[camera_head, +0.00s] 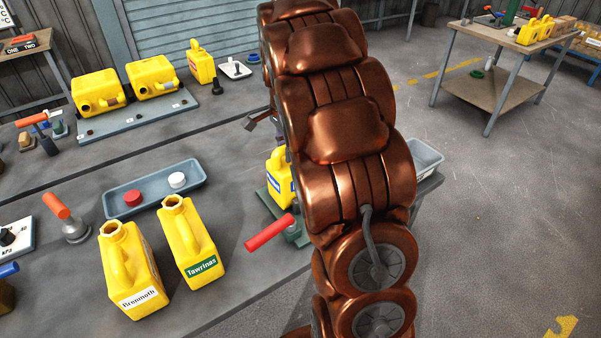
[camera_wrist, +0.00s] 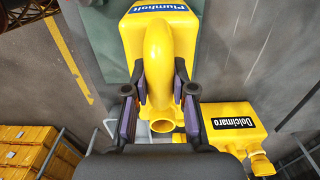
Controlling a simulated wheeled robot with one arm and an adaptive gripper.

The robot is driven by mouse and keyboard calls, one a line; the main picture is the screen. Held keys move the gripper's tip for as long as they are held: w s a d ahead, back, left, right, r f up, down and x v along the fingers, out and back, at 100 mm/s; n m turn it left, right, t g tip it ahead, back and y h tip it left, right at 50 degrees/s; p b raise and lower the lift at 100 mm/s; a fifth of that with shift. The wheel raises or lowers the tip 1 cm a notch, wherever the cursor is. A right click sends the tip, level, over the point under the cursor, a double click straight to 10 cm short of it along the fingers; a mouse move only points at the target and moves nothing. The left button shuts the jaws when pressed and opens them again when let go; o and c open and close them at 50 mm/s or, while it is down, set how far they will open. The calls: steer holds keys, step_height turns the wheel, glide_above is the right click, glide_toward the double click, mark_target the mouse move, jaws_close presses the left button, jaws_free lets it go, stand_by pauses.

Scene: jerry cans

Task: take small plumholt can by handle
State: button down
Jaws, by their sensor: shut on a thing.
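The yellow Plumholt can (camera_wrist: 172,38) fills the upper middle of the wrist view, with white letters on a blue label. Its curved handle (camera_wrist: 158,62) lies between the two fingers of my gripper (camera_wrist: 160,88). The gripper is shut on this handle, one finger on each side. The can's round open mouth (camera_wrist: 162,126) shows just below the handle. In the head view, a yellow can with a blue label (camera_head: 279,180) stands partly hidden behind my arm; its name cannot be read. My gripper's hold is hidden there.
A yellow Dolcimaro can (camera_wrist: 232,124) lies right of my gripper in the wrist view. In the head view, Brenmoth (camera_head: 130,275) and Tawrinas (camera_head: 190,245) cans stand on the front bench. A red-handled clamp (camera_head: 270,232) is close to my arm. A grey tray (camera_head: 153,190) holds two caps.

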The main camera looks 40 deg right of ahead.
steer(key=shift+r+p, duration=1)
steer(key=shift+r, duration=2.55)
